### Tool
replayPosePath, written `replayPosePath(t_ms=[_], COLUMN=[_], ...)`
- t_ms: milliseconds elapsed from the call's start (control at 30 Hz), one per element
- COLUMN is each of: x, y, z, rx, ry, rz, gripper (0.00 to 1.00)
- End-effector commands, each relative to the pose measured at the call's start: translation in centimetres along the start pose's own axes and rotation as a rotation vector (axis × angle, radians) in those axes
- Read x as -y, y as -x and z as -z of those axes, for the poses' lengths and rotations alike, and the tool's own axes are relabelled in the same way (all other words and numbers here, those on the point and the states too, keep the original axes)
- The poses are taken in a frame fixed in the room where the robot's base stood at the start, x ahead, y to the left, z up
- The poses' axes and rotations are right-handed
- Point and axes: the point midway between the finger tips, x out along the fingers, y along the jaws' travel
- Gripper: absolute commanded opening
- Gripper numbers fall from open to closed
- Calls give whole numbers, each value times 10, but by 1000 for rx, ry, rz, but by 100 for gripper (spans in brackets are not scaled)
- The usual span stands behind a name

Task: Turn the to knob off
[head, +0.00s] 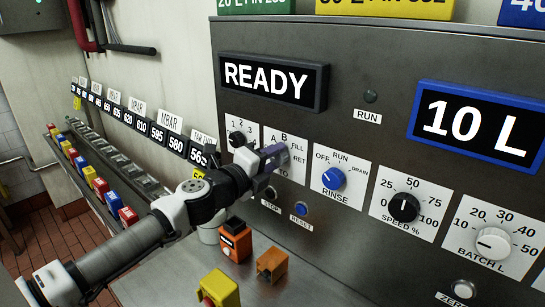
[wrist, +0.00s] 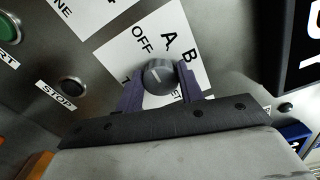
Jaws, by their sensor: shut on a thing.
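The TO knob (wrist: 157,75) is a round dark grey knob with a pale pointer line. It sits on a white card (wrist: 113,48) marked OFF, A and B in the wrist view. I cannot tell for sure which mark the pointer faces. My gripper (wrist: 160,78) has its two purple fingers on either side of the knob, shut on it. In the head view my gripper (head: 277,156) covers the knob and part of its card, leaving A, B, FILL, RET and TO readable.
The blue RINSE knob (head: 333,178) is close on the right, then the black SPEED knob (head: 405,206) and grey BATCH knob (head: 493,243). A black knob (head: 237,139) is on the left. STOP (wrist: 72,88) and RESET (head: 301,209) buttons lie below. The READY display (head: 272,79) juts out above.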

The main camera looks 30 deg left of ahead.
Motion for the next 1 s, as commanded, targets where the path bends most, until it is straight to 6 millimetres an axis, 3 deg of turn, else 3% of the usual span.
replayPosePath(t_ms=[667, 700, 867, 1000], x=[2, 2, 1, 1], y=[0, 0, 0, 0], z=[-1, -1, -1, -1], rx=[3, 3, 2, 1], ry=[62, 62, 62, 61], rz=[3, 3, 2, 1], gripper=[14, 40, 59, 59])
